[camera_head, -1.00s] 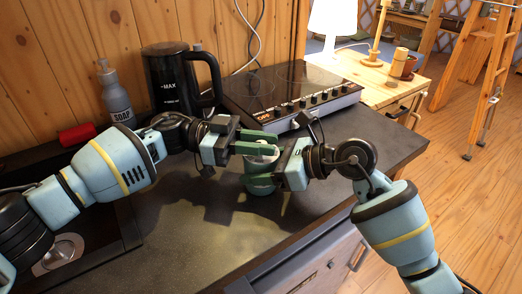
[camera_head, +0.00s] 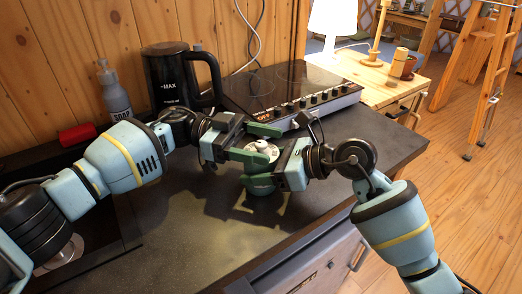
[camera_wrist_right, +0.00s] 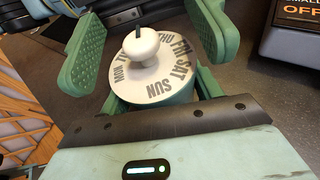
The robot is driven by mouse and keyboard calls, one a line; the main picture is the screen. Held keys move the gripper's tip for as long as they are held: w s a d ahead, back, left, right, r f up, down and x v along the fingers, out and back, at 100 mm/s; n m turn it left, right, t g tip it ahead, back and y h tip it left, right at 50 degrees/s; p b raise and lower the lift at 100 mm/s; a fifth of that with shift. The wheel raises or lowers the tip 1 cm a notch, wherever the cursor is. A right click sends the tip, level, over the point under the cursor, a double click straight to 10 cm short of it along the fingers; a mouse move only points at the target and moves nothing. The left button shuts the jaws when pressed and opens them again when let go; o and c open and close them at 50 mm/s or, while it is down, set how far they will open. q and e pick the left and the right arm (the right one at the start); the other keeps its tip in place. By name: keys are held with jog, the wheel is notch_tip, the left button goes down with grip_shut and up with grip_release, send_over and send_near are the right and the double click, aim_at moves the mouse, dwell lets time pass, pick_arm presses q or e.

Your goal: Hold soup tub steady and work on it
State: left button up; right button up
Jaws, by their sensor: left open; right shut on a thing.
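The soup tub (camera_head: 264,191) stands over the counter, mostly hidden by my grippers in the head view. Its round white lid (camera_wrist_right: 158,85) carries weekday letters around the rim. A white knob (camera_wrist_right: 140,46) with a dark pin stands in the lid's middle. My right gripper (camera_wrist_right: 158,98) is shut on the tub below the lid, from the right side. My left gripper (camera_head: 271,148) is open, its green fingers spread on either side of the lid and knob. In the right wrist view, its pads show apart from the knob.
A cooktop (camera_head: 293,85) with knobs lies behind the grippers. A black kettle (camera_head: 172,85), a soap bottle (camera_head: 114,96) and a red object (camera_head: 77,135) stand along the wooden wall. The front counter (camera_head: 190,235) is clear.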

pick_arm(q)
jog(key=shift+a, duration=0.1)
dwell(0.5)
jog(key=shift+v, duration=2.9)
jog(key=shift+c, duration=0.5)
